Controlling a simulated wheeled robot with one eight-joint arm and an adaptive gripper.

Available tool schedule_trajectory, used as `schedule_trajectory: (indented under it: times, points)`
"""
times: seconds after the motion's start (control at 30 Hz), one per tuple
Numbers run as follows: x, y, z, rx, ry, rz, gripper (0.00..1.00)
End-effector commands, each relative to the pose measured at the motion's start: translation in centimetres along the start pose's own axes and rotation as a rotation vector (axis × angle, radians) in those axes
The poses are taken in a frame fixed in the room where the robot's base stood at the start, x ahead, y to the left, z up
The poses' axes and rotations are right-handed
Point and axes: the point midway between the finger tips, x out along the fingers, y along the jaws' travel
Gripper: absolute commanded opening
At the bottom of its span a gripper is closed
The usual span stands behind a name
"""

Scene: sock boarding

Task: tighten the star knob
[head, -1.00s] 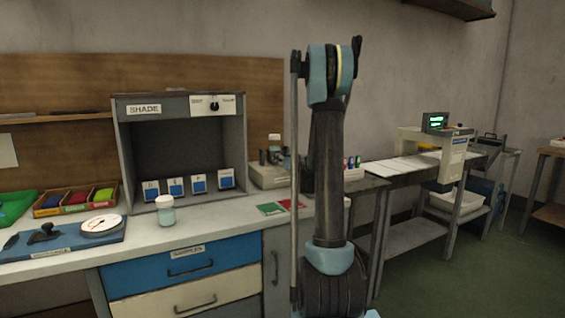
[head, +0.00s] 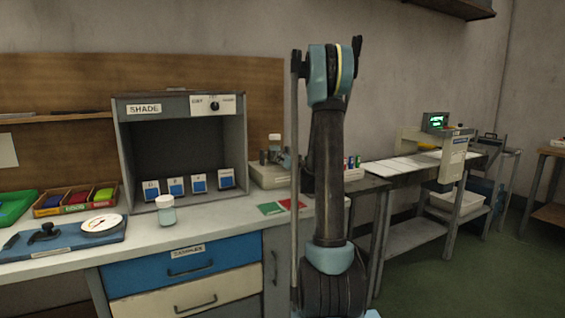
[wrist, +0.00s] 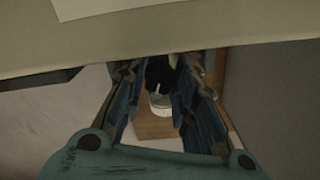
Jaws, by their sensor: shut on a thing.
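In the wrist view, my gripper (wrist: 158,74) has its two blue-and-dark fingers on either side of a dark knob-like piece (wrist: 160,70), just below the edge of a pale panel. The fingers are shut on this piece. Its shape is too dark to make out as a star. A pale, clear-looking round part (wrist: 160,102) shows just below it. In the head view my arm rises in the middle; the gripper and the knob do not show there.
The pale panel (wrist: 200,30) spans the top of the wrist view, close to the fingers. In the head view, a counter with a shade booth (head: 180,104), a jar (head: 167,211) and a blue board (head: 65,247) stands left. A bench with a machine (head: 454,158) stands right.

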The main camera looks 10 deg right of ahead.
Motion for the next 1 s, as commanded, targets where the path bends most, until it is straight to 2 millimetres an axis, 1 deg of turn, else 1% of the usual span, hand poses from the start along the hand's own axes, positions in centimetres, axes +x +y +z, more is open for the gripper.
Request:
schedule_trajectory:
  times: [1.0]
  points:
    - [-0.03,0.35,-0.10,0.948,0.006,-0.009,0.03]
